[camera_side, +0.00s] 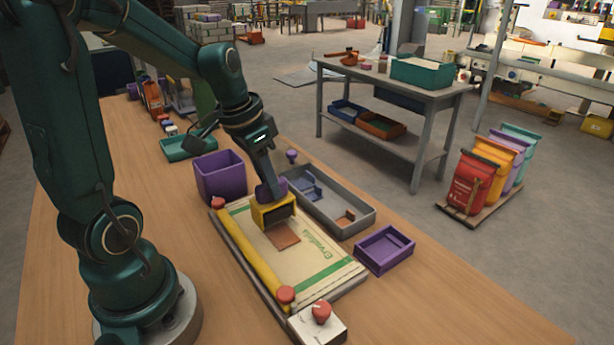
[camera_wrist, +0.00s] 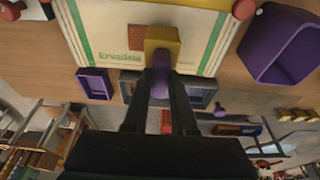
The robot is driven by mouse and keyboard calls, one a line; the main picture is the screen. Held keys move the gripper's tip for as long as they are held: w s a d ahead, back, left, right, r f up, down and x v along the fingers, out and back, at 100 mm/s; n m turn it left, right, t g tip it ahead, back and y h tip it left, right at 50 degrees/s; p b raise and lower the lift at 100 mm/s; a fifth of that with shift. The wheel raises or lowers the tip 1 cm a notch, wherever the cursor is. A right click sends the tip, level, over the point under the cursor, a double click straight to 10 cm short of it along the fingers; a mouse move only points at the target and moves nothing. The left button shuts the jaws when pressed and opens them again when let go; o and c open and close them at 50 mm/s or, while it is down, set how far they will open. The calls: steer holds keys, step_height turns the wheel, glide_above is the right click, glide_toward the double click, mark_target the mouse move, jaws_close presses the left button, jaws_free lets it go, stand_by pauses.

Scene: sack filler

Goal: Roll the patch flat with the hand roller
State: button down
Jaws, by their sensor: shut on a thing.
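The sack (camera_side: 315,262) lies flat, cream with green stripes. It also shows in the wrist view (camera_wrist: 100,20). The brown square patch (camera_side: 287,240) lies on it, partly covered by the tool; it shows beside the tool in the wrist view (camera_wrist: 135,38). My gripper (camera_side: 268,186) is shut on the purple handle of a yellow-bodied tool, which I take as the hand roller (camera_side: 272,213). The roller (camera_wrist: 162,42) is over or on the patch's edge; I cannot tell if it touches. Its rolling face is hidden.
A yellow bar (camera_side: 250,255) with red knobs runs along the sack's left edge. A purple bin (camera_side: 220,176) stands behind it. A grey tray (camera_side: 366,222) with blue pieces and a brown square lies right, by a small purple tray (camera_side: 384,250). A white box with a red knob (camera_side: 321,312) stands in front.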

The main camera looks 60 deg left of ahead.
steer(key=shift+r, duration=2.65)
